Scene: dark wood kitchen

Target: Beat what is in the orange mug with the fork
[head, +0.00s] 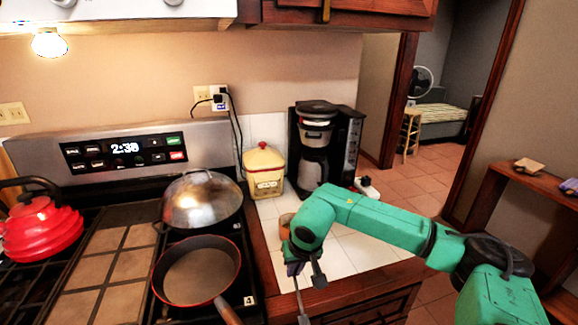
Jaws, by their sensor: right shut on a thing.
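The orange mug (286,224) stands on the white tiled counter between the stove and my green right arm. My arm hides much of it, and I cannot see what is in it. My right gripper (307,279) points down in front of the mug, over the counter's front edge and apart from the mug. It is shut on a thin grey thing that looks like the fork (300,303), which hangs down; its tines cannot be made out. My left gripper is not in view.
A cream canister (263,172) and a black coffee maker (314,150) stand at the back of the counter. On the stove are a frying pan (200,275), a domed lidded pan (201,200) and a red kettle (40,226). White tiles right of the mug are clear.

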